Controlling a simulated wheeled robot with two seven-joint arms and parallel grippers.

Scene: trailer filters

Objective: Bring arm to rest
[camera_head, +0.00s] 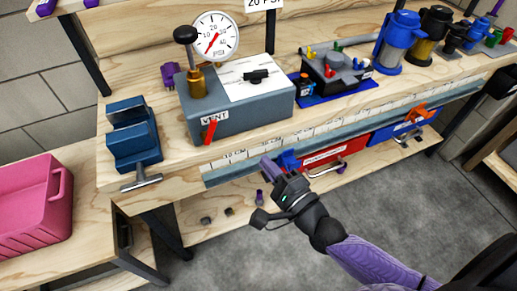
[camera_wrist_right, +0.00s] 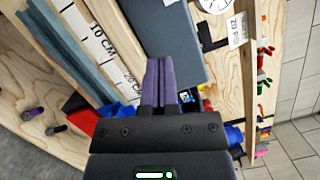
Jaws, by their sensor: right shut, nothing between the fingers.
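My right gripper (camera_head: 268,166) comes in from the lower right in the head view, in front of the workbench's front edge. Its purple fingers are closed together with nothing between them. In the right wrist view the fingers (camera_wrist_right: 158,82) also show pressed together, in front of the bench edge and its ruler strip. The fingers appear apart from the bench, though the exact gap is hard to tell. My left gripper is not in view.
Red (camera_head: 333,157) and blue (camera_head: 400,127) bins sit below. A pink crate (camera_head: 30,205) stands left. Grey floor is open in front.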

